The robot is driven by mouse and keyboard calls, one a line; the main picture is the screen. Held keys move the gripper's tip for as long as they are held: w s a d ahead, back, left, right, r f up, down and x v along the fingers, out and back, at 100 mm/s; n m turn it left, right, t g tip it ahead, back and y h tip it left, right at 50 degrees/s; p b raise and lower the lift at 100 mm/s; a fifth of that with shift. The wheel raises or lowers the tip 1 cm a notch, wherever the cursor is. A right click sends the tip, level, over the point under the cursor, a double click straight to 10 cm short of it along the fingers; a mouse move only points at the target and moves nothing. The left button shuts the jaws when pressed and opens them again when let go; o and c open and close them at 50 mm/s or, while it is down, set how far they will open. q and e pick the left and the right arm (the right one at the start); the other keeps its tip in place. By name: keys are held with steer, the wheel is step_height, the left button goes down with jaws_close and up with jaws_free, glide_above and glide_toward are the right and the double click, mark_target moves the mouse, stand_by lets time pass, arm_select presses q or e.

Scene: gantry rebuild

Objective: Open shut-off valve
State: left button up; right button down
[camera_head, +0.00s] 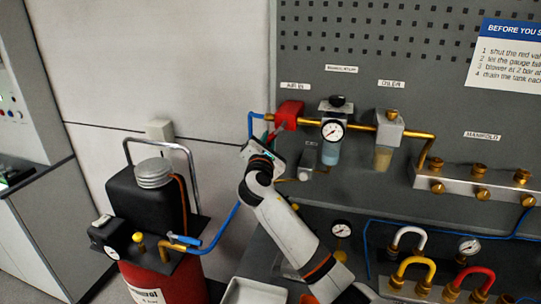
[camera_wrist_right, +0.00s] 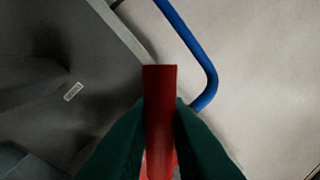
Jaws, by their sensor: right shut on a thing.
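The red shut-off valve (camera_head: 289,115) sits under the "AIR IN" label, at the left end of the brass pipe on the grey panel. My right gripper (camera_head: 268,139) is just below and left of the valve body. In the right wrist view, its two dark green fingers (camera_wrist_right: 160,135) are shut on the valve's red lever (camera_wrist_right: 160,95), one on each side. In the head view the gripper hides most of the lever. My left gripper is in neither view.
A blue hose (camera_head: 222,226) runs from the valve's left side to the red tank (camera_head: 166,278). Right of the valve are a gauge (camera_head: 332,131), an oiler (camera_head: 389,128) and a manifold (camera_head: 480,186). Coloured hooked pipes (camera_head: 414,269) stand at lower right.

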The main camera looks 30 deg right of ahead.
steer(key=m+b, duration=0.1)
steer(key=m, duration=0.1)
steer(key=w+a+r+m+h+b, duration=0.1)
steer(key=m+b, duration=0.3)
steer(key=shift+w+a+r+m, duration=0.15)
steer(key=shift+r+m, duration=0.15)
steer(key=shift+r, duration=0.1)
steer(key=r+m+b, duration=0.1)
steer(key=m, duration=0.1)
steer(key=r+m+g+h+b, duration=0.1)
steer(key=m+b, duration=0.1)
steer(key=shift+w+a, duration=0.1)
steer(key=shift+w, duration=0.05)
steer(key=shift+r+m, duration=0.25)
steer(key=shift+m, duration=0.25)
steer(key=shift+r+g+h+b, duration=0.15)
steer(key=shift+g+h+b, duration=0.15)
steer(key=c, duration=1.4)
jaws_free()
steer(key=shift+c, duration=0.2)
steer(key=v, duration=1.2)
